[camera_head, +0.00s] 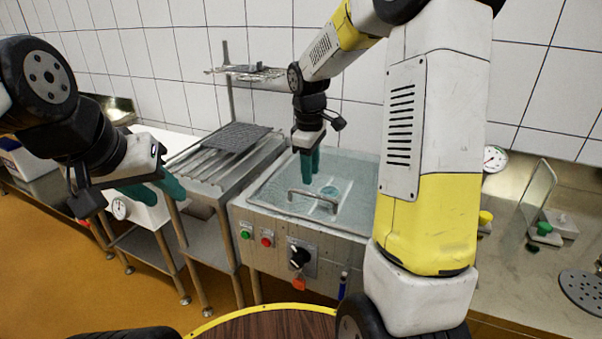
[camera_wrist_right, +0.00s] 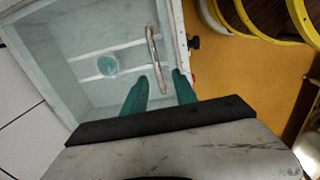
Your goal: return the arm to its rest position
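My right gripper (camera_head: 312,178) points down over a square basin of clear liquid (camera_head: 262,197). Its two teal fingers are apart with nothing between them that I can see held. In the right wrist view the fingertips (camera_wrist_right: 160,75) lie on both sides of the line of a metal bar handle (camera_wrist_right: 152,48); in the head view they sit just above that handle (camera_head: 306,193). Whether they touch it I cannot tell. A teal round disc (camera_wrist_right: 107,65) lies in the basin. My left gripper (camera_head: 170,201) is at the left, its teal fingers apart and empty.
A ribbed draining table with a dark mat (camera_head: 234,137) stands left of the basin. A wire rack (camera_head: 246,71) rises behind. The basin's front has buttons and a black knob (camera_head: 299,257). A counter (camera_head: 525,270) at right holds a gauge (camera_head: 494,158) and a perforated disc (camera_head: 583,290).

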